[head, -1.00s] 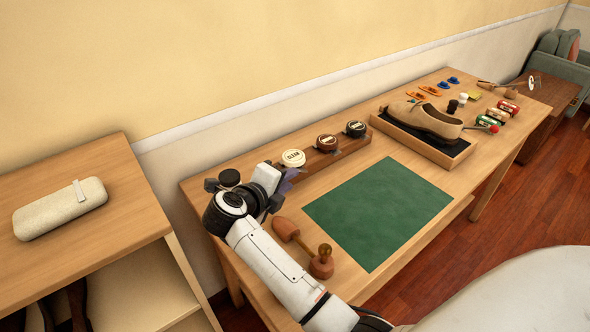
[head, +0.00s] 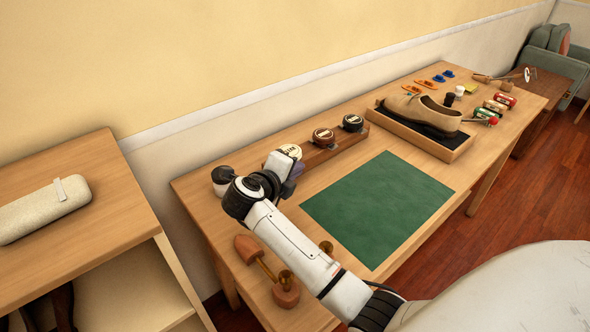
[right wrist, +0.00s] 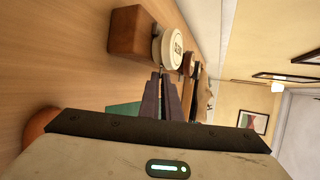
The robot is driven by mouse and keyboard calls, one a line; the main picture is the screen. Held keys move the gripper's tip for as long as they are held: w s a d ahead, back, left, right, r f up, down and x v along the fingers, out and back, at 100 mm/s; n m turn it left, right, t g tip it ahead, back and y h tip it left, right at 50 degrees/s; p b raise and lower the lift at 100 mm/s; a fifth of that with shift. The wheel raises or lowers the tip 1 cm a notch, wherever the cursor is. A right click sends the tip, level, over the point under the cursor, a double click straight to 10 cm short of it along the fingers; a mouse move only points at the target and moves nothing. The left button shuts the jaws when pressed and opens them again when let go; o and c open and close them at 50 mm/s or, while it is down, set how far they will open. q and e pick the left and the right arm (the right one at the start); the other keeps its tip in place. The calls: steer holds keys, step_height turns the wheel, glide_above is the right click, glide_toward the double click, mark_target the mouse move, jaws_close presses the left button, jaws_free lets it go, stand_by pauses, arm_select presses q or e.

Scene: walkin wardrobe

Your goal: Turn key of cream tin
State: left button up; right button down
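The cream tin (head: 291,151) has a pale lid with dark lettering and sits at the left end of a wooden rack (head: 318,156) on the table. It also shows large in the right wrist view (right wrist: 172,46), edge-on, with a small grey metal piece beside its rim; whether that is the key is unclear. My right gripper (head: 292,176) is just in front of the tin and partly hides it and the rack's end. In the right wrist view its fingers (right wrist: 162,100) lie close together with nothing visible between them, pointing toward the tin, apart from it. My left gripper is out of view.
Brown (head: 323,136) and dark (head: 352,122) tins sit further along the rack. A dark-topped round object (head: 222,175) stands left of my gripper. A wooden shoe tree (head: 265,268) lies near my arm. The green mat (head: 380,210) is clear. A shoe (head: 425,112) sits in a tray.

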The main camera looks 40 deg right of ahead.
steer(key=r+y+p, duration=0.1)
steer(key=p, duration=0.2)
steer(key=shift+r, duration=0.15)
steer(key=shift+d+f+m+g+y, duration=0.2)
steer(key=shift+m+g+y, duration=0.1)
steer(key=shift+y, duration=0.3)
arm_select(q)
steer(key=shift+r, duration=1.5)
arm_select(e)
steer(key=shift+d+y, duration=0.2)
steer(key=shift+y, duration=0.7)
steer(key=c, duration=2)
jaws_free()
